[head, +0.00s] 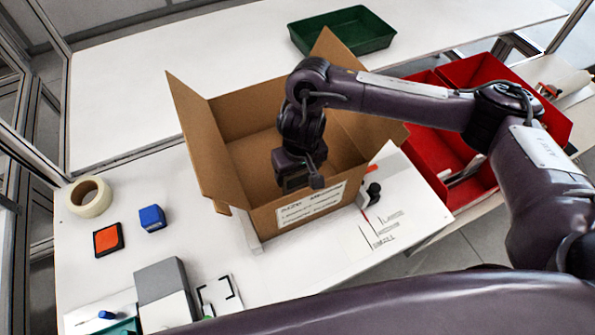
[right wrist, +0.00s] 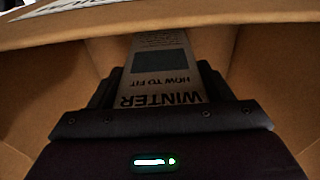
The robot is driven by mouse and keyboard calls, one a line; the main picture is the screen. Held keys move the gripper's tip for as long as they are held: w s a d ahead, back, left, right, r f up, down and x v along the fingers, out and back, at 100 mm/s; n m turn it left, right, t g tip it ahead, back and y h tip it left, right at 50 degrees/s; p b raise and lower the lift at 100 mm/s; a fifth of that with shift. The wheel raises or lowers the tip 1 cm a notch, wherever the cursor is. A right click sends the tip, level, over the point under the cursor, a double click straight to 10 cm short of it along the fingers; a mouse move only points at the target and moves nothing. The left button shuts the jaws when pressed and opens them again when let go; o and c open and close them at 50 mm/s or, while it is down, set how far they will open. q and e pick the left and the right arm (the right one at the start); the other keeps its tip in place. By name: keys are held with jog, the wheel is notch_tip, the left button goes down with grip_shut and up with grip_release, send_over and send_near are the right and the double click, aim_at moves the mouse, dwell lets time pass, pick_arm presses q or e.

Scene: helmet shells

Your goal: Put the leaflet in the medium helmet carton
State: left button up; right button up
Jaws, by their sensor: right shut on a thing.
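The open brown carton (head: 207,170) stands on the white table with its flaps spread. A white label (head: 310,205) is on its near side; its print is too blurred to read surely. My right gripper (head: 298,183) points down inside the carton's opening, near the front wall. It is shut on the leaflet (right wrist: 160,62), a grey-brown sheet printed "WINTER" and "HOW TO FIT" in the right wrist view, with carton walls around it. The head view hides the leaflet behind the gripper and front wall. I cannot tell whether it touches the carton floor. My left gripper is out of view.
Red bins (head: 485,72) stand right of the carton, and a green tray (head: 342,30) lies behind it. A tape roll (head: 88,197), an orange pad (head: 108,239), a blue block (head: 152,218) and a grey box (head: 163,280) are at left. Table between them is clear.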

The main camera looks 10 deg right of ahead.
jog(key=o, duration=1)
jog(key=shift+c, duration=0.2)
notch_tip(320, 180, up, 12)
jog(key=s+p, duration=0.1)
jog(key=p, duration=0.1)
jog(key=shift+s, duration=0.25)
jog(key=shift+d, duration=0.1)
